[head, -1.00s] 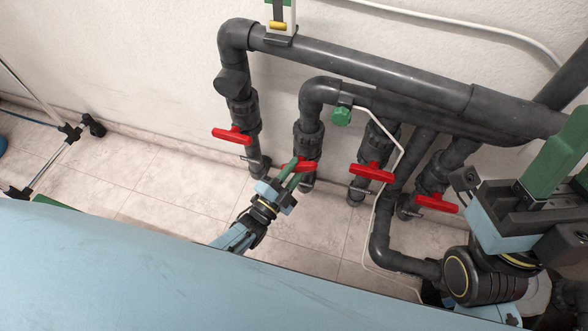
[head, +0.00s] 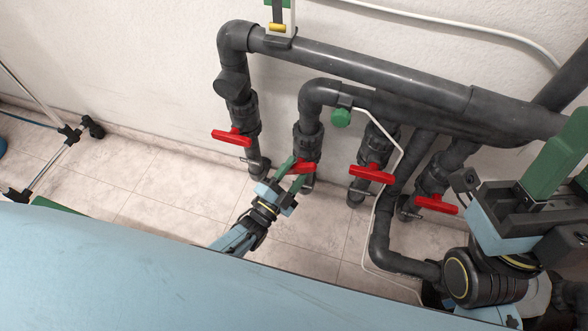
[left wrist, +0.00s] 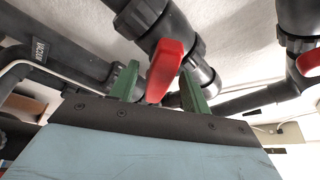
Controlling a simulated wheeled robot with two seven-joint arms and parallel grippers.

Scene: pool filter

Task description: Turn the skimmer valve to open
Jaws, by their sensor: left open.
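Several dark grey valves with red handles sit on the pipes along the wall. My left gripper (head: 293,175) is at the second valve from the left, its green fingers spread either side of that valve's red handle (head: 304,167). In the left wrist view this red handle (left wrist: 166,70) stands between the two open fingers (left wrist: 160,86), with visible gaps at both sides. I see no skimmer label, so I cannot tell which valve is the skimmer's. My right gripper (head: 558,165) is large at the right edge, away from the handles; its jaw opening is unclear.
Other red handles are at the left (head: 232,137), middle right (head: 371,174) and right (head: 436,204). Tiled floor (head: 165,190) is clear at left.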

